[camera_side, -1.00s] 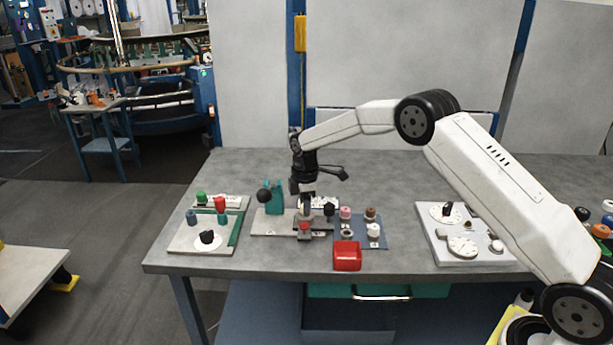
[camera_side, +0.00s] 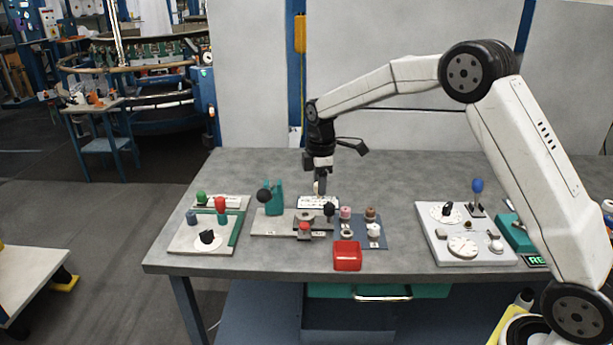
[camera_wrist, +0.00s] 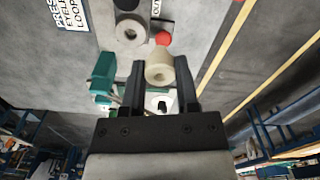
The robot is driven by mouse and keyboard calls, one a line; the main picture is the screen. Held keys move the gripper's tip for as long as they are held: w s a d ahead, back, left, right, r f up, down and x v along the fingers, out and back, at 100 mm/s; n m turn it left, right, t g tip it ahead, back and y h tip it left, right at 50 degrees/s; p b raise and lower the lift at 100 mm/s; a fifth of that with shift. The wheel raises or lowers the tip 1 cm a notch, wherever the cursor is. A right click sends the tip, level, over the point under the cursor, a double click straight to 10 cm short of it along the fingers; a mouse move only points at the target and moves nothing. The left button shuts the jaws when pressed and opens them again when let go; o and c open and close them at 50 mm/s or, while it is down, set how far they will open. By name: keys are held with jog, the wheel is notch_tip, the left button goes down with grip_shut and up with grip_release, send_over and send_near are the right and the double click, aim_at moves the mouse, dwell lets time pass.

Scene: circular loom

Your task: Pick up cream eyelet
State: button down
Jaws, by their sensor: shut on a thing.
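In the side view my gripper (camera_side: 320,188) points down and is raised above the bench, over the rear of the press plate (camera_side: 265,227). The eyelet is small and pale at the fingertips there. It looks clear of the plate, with its underside hard to make out.
The teal press (camera_side: 274,199) with a black ball knob stands left of my gripper. A blue mat (camera_side: 373,243) with several small parts and a red bin (camera_side: 347,256) lie to the right and front. A dial panel (camera_side: 462,245) stands farther right. Bare bench lies behind.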

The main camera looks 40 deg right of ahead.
jog(key=s+r, duration=0.3)
jog(key=s, duration=0.5)
jog(key=shift+s+a+r, duration=0.15)
jog(key=shift+a+r, duration=0.1)
jog(key=shift+a, duration=0.1)
jog(key=c, duration=1)
grip_release()
grip_shut()
jog(key=shift+d, duration=0.1)
jog(key=w+d+f, duration=0.3)
jog(key=d+f, duration=0.2)
jog(key=shift+d+f, duration=0.35)
